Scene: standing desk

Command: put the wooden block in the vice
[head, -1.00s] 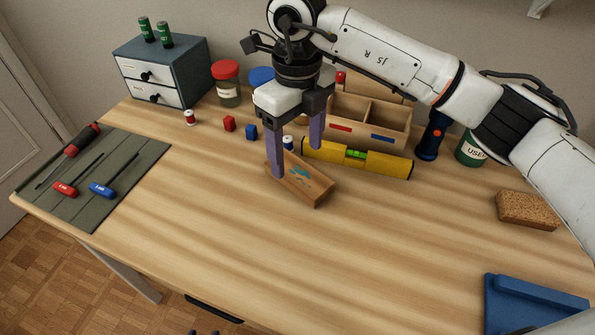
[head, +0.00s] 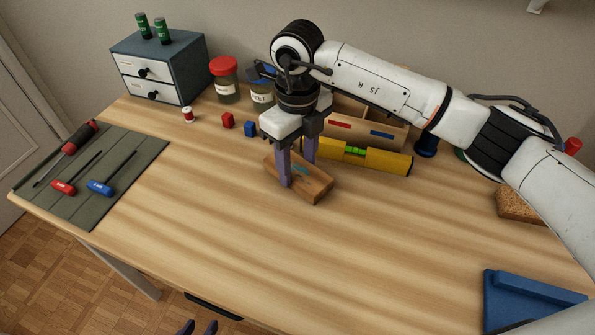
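The wooden block (head: 318,188), brown with a blue-green mark on top, lies on the middle of the desk, set at a slant. My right gripper (head: 298,174) points down over it, one finger at its near long side and one at its far side. The fingers look closed on the block, which still rests on the desk.
A yellow level (head: 385,160) lies right behind the block, before a wooden organiser (head: 395,131). A tool mat (head: 120,150) lies left, a cork-like block (head: 515,205) right. The front desk is clear.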

